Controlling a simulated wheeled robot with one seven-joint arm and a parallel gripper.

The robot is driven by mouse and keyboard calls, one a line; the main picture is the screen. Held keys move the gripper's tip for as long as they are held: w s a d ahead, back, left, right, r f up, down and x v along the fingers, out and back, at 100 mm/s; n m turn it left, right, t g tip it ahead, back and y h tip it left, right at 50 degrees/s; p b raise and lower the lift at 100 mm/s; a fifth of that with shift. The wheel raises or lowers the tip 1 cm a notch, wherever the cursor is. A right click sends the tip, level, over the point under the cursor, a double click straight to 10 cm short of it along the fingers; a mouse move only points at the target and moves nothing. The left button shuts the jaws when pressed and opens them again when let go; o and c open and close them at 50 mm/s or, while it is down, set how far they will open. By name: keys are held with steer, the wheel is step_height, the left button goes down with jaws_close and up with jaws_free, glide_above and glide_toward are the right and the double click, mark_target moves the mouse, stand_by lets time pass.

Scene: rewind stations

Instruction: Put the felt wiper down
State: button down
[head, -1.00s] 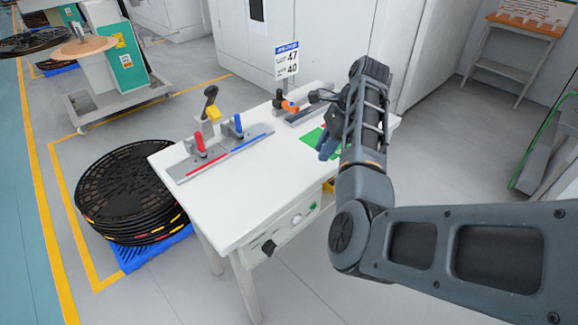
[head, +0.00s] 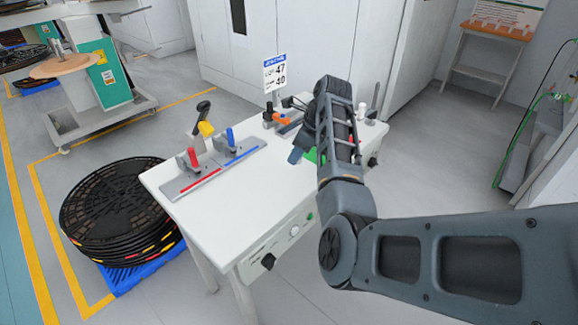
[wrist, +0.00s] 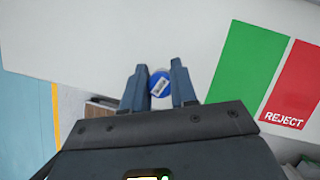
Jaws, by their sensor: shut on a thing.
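My gripper (wrist: 159,88) is shut on a small round piece, blue with a white mark, taken to be the felt wiper (wrist: 159,78). In the wrist view it sits between the two blue-grey fingertips, over the white table top (wrist: 120,35). How far it is above the table, or whether it touches, I cannot tell. In the head view my gripper (head: 297,155) is over the table (head: 240,195), mostly behind my arm, and the wiper is hidden there. A green field (wrist: 248,62) and a red field marked REJECT (wrist: 297,88) lie to the right of the gripper.
A metal fixture with red and blue levers (head: 212,170) stands on the table's left. A sign (head: 275,73) and a small orange-and-black device (head: 282,118) are at the back. A stack of black reels (head: 110,205) stands on the floor at left. The table's front middle is clear.

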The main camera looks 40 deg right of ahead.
mark_target(284, 175)
steer(key=shift+w+a+f, duration=0.75)
steer(key=shift+w+a, duration=0.05)
steer(key=shift+f, duration=1.9)
steer(key=shift+f, duration=0.1)
steer(key=c, duration=0.9)
jaws_free()
steer(key=v, duration=1.2)
